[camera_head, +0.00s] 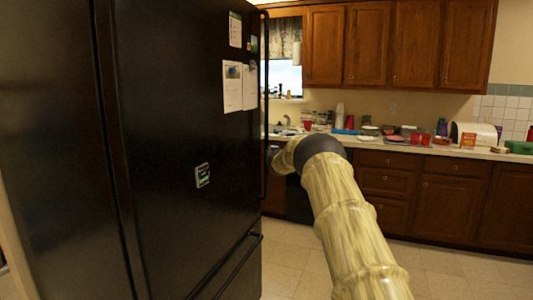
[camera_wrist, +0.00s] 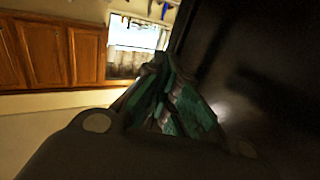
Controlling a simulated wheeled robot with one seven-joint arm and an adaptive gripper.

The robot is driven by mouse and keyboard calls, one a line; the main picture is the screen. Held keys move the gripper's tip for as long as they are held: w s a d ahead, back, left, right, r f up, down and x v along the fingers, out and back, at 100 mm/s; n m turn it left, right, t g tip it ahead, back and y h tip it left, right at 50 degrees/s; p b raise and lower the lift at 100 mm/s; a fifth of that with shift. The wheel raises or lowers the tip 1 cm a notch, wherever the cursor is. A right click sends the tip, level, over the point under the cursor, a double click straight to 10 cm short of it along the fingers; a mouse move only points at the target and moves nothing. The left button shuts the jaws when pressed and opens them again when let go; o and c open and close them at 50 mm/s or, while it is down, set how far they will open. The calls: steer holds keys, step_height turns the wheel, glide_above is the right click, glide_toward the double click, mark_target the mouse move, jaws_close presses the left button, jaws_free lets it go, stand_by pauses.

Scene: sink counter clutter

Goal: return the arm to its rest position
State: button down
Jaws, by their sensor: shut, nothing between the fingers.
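My arm (camera_head: 345,205), patterned in pale yellow with a dark joint, reaches up from the lower right of the head view and bends left towards the black fridge's edge. My gripper (camera_wrist: 160,68) shows in the wrist view as dark and teal fingers, shut with nothing between them. In the head view only a small dark part of the arm's end shows beside the fridge; the fingers are not clear there. I cannot tell whether the arm's end touches the fridge.
The black fridge (camera_head: 185,110) fills the left and stands close to my arm's end; its dark side also shows in the wrist view (camera_wrist: 260,70). A cluttered counter (camera_head: 440,150) runs along the back, above wooden drawers. The tiled floor (camera_head: 450,272) at right is clear.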

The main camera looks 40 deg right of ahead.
steer(key=s+d, duration=0.3)
steer(key=s, duration=0.2)
steer(key=shift+s+f, duration=0.15)
steer(key=shift+s, duration=0.1)
